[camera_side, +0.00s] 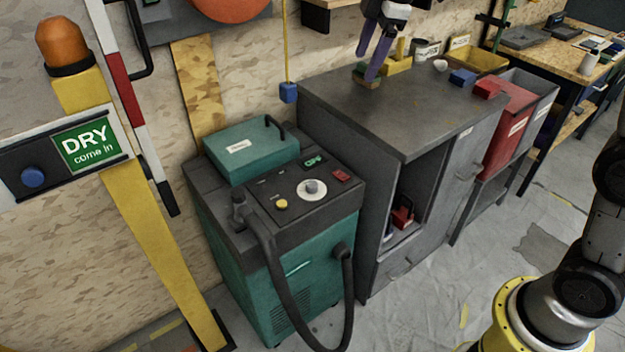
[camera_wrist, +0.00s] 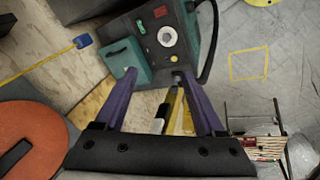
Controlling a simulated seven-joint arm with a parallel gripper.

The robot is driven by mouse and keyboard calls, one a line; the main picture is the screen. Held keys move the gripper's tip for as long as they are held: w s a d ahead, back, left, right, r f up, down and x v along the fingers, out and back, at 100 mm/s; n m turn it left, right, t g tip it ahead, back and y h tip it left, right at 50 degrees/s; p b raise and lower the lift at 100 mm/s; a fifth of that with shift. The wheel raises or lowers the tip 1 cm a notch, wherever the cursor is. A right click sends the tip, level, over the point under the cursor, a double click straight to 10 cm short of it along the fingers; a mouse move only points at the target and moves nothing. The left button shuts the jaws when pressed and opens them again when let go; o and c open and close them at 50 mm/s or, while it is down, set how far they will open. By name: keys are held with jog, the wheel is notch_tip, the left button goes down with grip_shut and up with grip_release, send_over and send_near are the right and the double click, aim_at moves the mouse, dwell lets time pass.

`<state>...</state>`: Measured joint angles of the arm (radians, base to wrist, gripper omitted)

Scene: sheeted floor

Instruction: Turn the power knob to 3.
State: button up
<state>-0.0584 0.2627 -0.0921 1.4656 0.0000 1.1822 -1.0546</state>
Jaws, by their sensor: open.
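The knob (camera_side: 311,187) is a pale round dial on the dark sloping top panel of a teal machine (camera_side: 275,290). It also shows in the wrist view (camera_wrist: 166,37), on the machine's panel beyond my fingertips. Its markings are too small to read. My gripper (camera_side: 367,66) is open and empty, with purple fingers. In the side view it is high up, in front of the grey cabinet's back part, well apart from the knob. In the wrist view my gripper (camera_wrist: 157,74) has its two fingers spread wide, and nothing is between them at the tips.
The grey cabinet (camera_side: 400,110) stands to the right, with small objects on top.

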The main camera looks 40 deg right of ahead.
jog(key=w+a+f+n+g, duration=0.1)
jog(key=w+f, duration=0.5)
jog(key=g, duration=0.3)
send_over(313, 183)
notch_tip(313, 183, down, 18)
jog(key=shift+n, duration=0.4)
notch_tip(313, 183, down, 13)
jog(key=shift+f, duration=0.2)
grip_shut()
